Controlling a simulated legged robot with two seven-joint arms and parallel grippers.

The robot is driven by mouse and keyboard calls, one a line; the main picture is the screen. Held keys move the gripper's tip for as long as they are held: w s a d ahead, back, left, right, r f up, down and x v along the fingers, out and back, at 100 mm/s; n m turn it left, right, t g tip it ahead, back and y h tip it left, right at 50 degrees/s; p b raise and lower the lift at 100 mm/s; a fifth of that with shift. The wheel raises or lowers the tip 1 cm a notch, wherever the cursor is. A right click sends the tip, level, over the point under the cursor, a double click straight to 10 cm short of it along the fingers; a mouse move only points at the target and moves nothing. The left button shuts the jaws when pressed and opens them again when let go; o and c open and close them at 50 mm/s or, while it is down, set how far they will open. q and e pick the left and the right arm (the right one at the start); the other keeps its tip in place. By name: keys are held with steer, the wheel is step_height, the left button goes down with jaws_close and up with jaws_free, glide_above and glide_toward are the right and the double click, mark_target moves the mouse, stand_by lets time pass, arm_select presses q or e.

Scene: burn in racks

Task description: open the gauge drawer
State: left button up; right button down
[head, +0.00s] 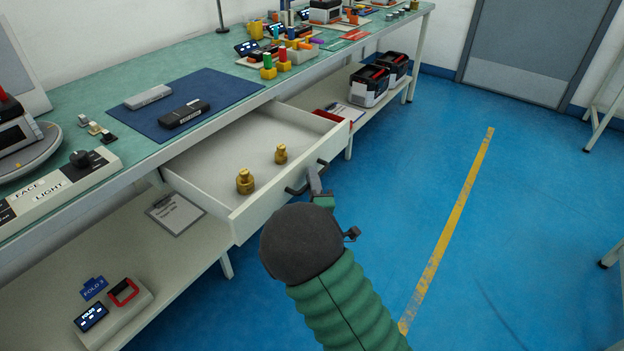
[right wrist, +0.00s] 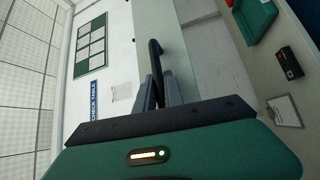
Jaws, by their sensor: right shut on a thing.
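The white gauge drawer (head: 217,205) stands pulled out from under the green-topped bench in the head view. Two brass weights stand in it, one near the front left (head: 245,182) and a smaller one (head: 281,154) further right. Its dark bar handle (head: 296,189) is on the front panel. My right gripper (head: 315,185) is at the handle, shut on it. In the right wrist view the dark handle (right wrist: 155,62) runs between the two fingers of my right gripper (right wrist: 160,92). My left gripper is not in view.
The bench top (head: 75,107) holds a blue mat (head: 188,103) with two flat devices. A lower shelf (head: 130,243) bears a clipboard (head: 176,213) and a small device. The blue floor (head: 520,220) to the right is clear.

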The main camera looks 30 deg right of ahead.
steer(key=shift+s+d, duration=0.1)
steer(key=shift+d, duration=0.2)
steer(key=c, duration=1.7)
jaws_free()
steer(key=shift+d+f, duration=0.15)
steer(key=shift+a, duration=0.2)
steer(key=p+v, duration=1)
steer(key=v, duration=0.6)
steer(key=shift+s+f+p, duration=0.1)
steer(key=shift+s+p, duration=0.15)
steer(key=shift+p, duration=0.1)
